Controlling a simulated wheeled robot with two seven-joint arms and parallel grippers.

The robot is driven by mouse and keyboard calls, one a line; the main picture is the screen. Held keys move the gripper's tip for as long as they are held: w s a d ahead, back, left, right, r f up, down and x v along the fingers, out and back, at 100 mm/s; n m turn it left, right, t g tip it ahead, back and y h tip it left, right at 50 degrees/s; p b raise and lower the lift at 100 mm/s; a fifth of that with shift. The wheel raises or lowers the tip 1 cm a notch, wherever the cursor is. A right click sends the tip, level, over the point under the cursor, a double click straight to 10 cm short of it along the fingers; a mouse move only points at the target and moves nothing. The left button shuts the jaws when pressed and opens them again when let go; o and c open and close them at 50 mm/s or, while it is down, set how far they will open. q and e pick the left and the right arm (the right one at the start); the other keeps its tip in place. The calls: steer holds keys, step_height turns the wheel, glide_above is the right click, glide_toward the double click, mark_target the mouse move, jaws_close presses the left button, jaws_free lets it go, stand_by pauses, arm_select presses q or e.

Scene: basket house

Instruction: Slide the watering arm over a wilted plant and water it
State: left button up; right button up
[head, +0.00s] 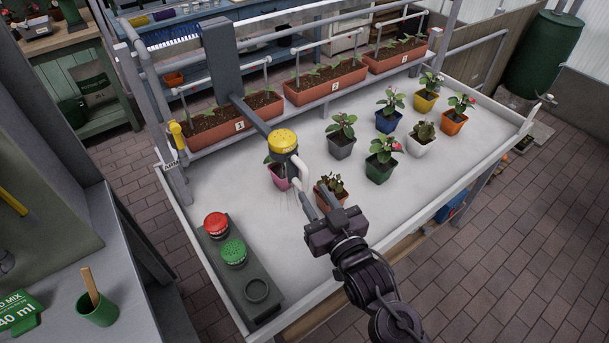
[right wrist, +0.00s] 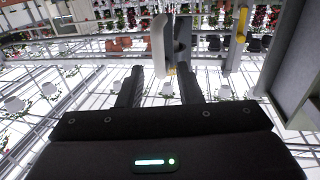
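The watering arm (head: 257,118) is a grey bar with a yellow head (head: 283,140) and a pale handle (head: 300,172) hanging at its side. The head is over a pink pot (head: 279,181), whose plant it largely hides; thin streaks show below it. A dark, drooping plant (head: 331,184) stands in a terracotta pot just right of it, partly behind my gripper. My right gripper (head: 320,203) has its fingers apart, just short of the handle. In the right wrist view the pale handle (right wrist: 159,45) shows beyond the open fingers (right wrist: 160,88). My left gripper is out of view.
Several potted plants stand right on the white table (head: 475,150), including grey (head: 341,152), green (head: 379,173) and white (head: 421,148) pots. A control box (head: 262,290) with red (head: 216,223) and green (head: 234,251) buttons is front left. Long planters (head: 325,87) line the back.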

mark_target(306, 182)
steer(key=p+x, duration=0.1)
steer(key=x, duration=0.5)
steer(key=shift+p, duration=0.35)
steer(key=shift+c, duration=0.2)
jaws_close()
